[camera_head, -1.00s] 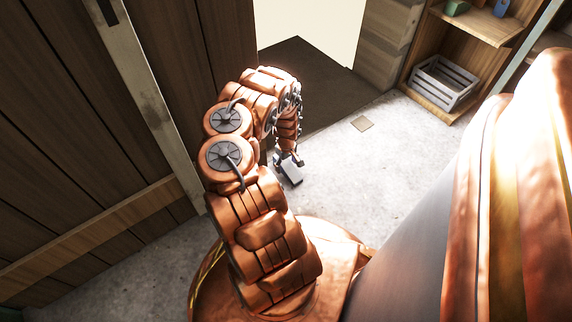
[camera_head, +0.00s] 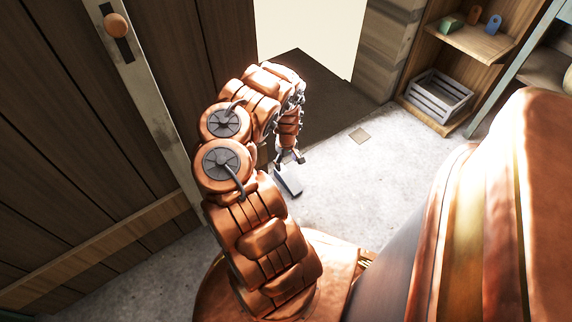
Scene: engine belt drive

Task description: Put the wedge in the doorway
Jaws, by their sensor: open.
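Whether a fingertip touches the block is too small to tell. The doorway opens at the top middle, with a dark floor and bright light beyond. The wooden door (camera_head: 70,110) with a round copper knob (camera_head: 116,26) stands at the left. My arm hides part of the door and the doorway's near left side.
A wooden shelf (camera_head: 470,42) at the upper right bears a green wedge-shaped block (camera_head: 451,23), an orange piece (camera_head: 474,15) and a blue piece (camera_head: 493,25). A grey slatted crate (camera_head: 440,96) sits below. A small tan square (camera_head: 360,135) lies on otherwise clear concrete floor.

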